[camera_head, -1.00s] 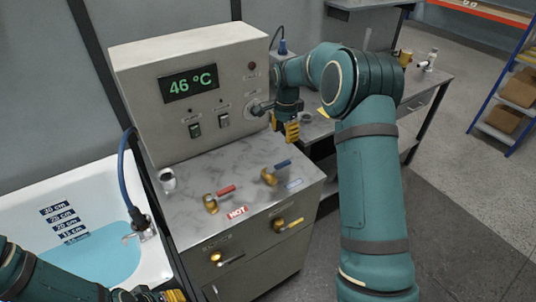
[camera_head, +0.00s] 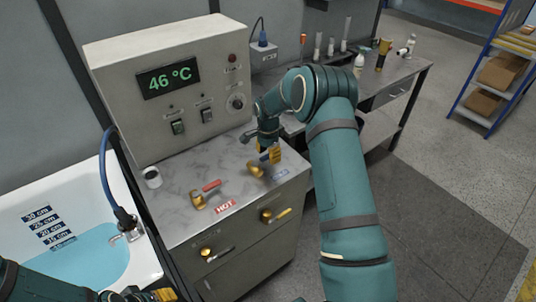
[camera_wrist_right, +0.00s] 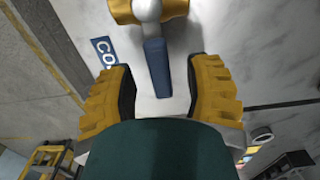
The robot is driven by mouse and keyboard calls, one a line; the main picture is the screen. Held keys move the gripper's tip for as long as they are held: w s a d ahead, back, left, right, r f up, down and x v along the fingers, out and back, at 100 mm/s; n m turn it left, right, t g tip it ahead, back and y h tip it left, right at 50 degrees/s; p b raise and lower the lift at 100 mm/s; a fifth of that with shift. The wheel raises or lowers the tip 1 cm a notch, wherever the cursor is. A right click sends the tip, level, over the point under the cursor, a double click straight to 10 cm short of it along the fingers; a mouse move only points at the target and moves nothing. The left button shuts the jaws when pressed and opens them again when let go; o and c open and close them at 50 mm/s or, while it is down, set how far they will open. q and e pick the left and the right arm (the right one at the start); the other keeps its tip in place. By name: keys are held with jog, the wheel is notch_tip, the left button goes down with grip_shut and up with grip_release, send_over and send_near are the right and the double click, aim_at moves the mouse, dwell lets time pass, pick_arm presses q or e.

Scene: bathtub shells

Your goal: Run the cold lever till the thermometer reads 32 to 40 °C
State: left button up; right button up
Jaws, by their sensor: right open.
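The cold lever is a blue handle on a brass valve (camera_head: 256,170), on the marble-look counter beside its blue label. The blue handle (camera_wrist_right: 157,68) lies between the open fingers of my right gripper (camera_wrist_right: 160,92) in the right wrist view; I see no clear contact. In the head view, my right gripper (camera_head: 270,154) is over the lever and partly hides it. The thermometer display (camera_head: 168,79) reads 46 °C in green. My left gripper (camera_head: 150,294) is at the bottom edge, partly cut off, and its opening cannot be made out.
The hot lever (camera_head: 211,186) is red, left of the cold one, beside a HOT label (camera_head: 226,206). A bathtub (camera_head: 148,262) with blue water and depth marks stands at the left. The control box (camera_head: 120,70) rises behind the counter. A side bench (camera_head: 405,78) holds bottles.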

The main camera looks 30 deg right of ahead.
jog(key=shift+o, duration=0.2)
jog(key=shift+f, duration=0.1)
grip_shut()
